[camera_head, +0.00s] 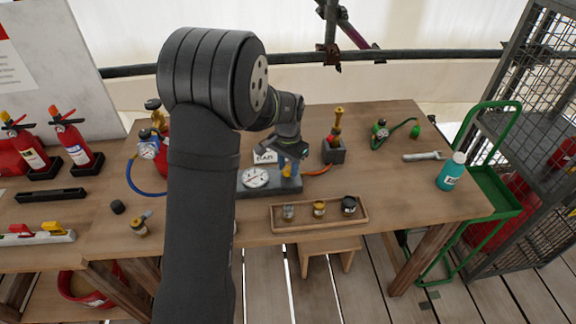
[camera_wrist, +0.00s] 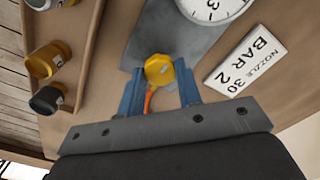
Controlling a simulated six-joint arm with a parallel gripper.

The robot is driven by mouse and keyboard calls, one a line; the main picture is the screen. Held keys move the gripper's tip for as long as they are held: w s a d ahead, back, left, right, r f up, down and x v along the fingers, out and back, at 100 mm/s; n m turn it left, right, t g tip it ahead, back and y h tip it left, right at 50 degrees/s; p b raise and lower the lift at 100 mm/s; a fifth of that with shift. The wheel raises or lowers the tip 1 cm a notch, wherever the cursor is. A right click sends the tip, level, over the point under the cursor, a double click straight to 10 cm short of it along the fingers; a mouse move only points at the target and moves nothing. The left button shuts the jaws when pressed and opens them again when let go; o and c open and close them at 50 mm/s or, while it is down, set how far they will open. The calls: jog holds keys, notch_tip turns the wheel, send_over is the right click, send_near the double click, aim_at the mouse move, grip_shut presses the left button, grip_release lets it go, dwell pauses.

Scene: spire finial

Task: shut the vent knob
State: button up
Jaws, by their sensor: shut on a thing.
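The vent knob (camera_wrist: 159,68) is yellow and sits on a dark grey block (camera_wrist: 180,38) with a white dial gauge (camera_wrist: 212,6) on it. My gripper (camera_wrist: 160,88) has its two blue fingers on either side of the knob and is shut on it. In the head view my gripper (camera_head: 290,160) reaches down over the right part of the block (camera_head: 290,186), beside the gauge (camera_head: 255,178). There the fingers largely hide the knob. I cannot tell how far the knob is turned.
A white nozzle card (camera_wrist: 245,62) stands close to the block. A torch in a stand (camera_head: 334,150), a wrench (camera_head: 424,156) and a teal bottle (camera_head: 451,172) are to the right. The table between wrench and tray is clear.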

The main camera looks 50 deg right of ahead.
aim_at(288, 169)
jog(key=shift+r, duration=0.1)
dwell(0.3)
jog(key=o, duration=1)
jog(key=shift+c, duration=0.2)
notch_tip(288, 169, up, 17)
jog(key=shift+r, duration=0.2)
notch_tip(288, 169, down, 18)
jog(key=shift+r, duration=0.2)
dwell(0.3)
